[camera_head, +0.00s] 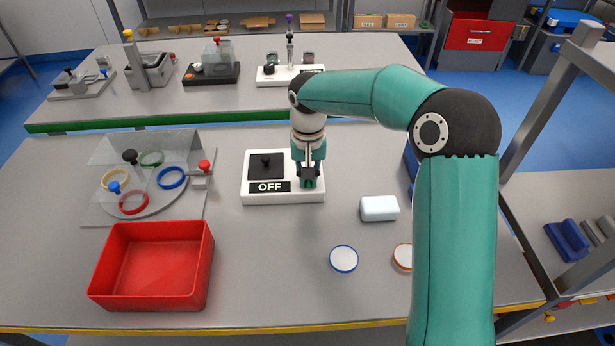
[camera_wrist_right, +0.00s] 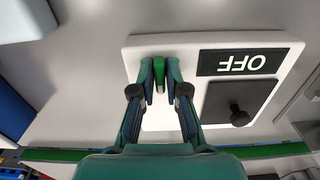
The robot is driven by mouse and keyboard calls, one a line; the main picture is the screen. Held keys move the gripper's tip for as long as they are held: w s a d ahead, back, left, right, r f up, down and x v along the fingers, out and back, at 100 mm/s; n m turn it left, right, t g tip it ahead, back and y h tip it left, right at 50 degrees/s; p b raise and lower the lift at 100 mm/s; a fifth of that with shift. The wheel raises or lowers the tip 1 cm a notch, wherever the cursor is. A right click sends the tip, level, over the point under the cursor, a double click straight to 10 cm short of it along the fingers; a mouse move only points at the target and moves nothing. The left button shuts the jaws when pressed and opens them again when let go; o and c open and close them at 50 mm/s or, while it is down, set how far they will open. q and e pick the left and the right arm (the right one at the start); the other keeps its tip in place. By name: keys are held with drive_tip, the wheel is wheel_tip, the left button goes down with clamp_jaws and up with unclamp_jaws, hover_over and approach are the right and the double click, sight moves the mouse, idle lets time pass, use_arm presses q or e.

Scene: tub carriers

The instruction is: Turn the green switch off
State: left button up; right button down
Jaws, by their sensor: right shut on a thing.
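A white switch box (camera_head: 280,198) lies on the near table, left of my right arm. It carries a black panel with a black knob (camera_head: 266,160) and a black OFF label (camera_head: 270,186). The box also shows in the right wrist view (camera_wrist_right: 190,45). The green switch (camera_wrist_right: 159,68) stands on the box beside the label. My right gripper (camera_head: 309,180) reaches down over that side of the box. In the right wrist view my right gripper (camera_wrist_right: 160,80) is shut on the green switch, with a fingertip at each side. My left gripper is not in view.
A red tub (camera_head: 150,302) stands at the front left. Behind it is a grey tray with coloured rings under a clear cover (camera_head: 145,215). A white block (camera_head: 379,208) and two round lids (camera_head: 344,258) lie right of the box. The table is clear between tub and lids.

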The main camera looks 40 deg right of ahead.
drive_tip(key=shift+w+r, duration=0.15)
drive_tip(key=c, duration=1.2)
unclamp_jaws()
wheel_tip(320, 180, up, 12)
drive_tip(key=shift+f, duration=0.15)
